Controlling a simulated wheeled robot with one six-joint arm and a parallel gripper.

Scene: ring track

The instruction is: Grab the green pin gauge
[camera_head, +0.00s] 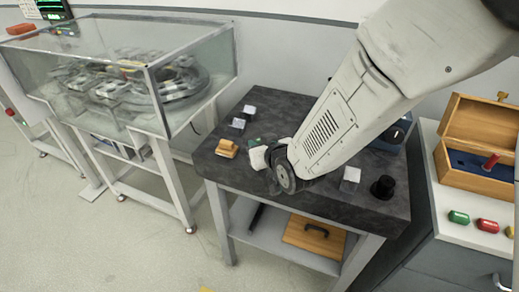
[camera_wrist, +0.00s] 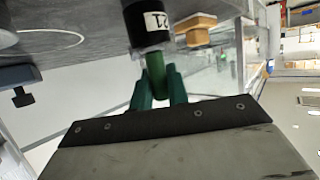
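In the wrist view a green cylinder (camera_wrist: 156,72), which looks like the green pin gauge, joins or stands against a black cylinder with a white label (camera_wrist: 148,22). The dark green fingers of my gripper (camera_wrist: 160,85) lie on either side of the green cylinder. I cannot tell whether they press on it. In the head view my gripper (camera_head: 262,157) is low over the dark table, and a small green patch (camera_head: 254,142) shows beside it; the arm hides the rest. Another green piece (camera_head: 458,217) lies on the white cabinet at the right.
The dark table (camera_head: 310,205) holds a yellow-orange block (camera_head: 227,148), silver blocks (camera_head: 237,124) and a black knob-like piece (camera_head: 382,187). An open wooden box (camera_head: 480,150) and a red piece (camera_head: 487,225) are on the cabinet. A glass case (camera_head: 120,75) stands left.

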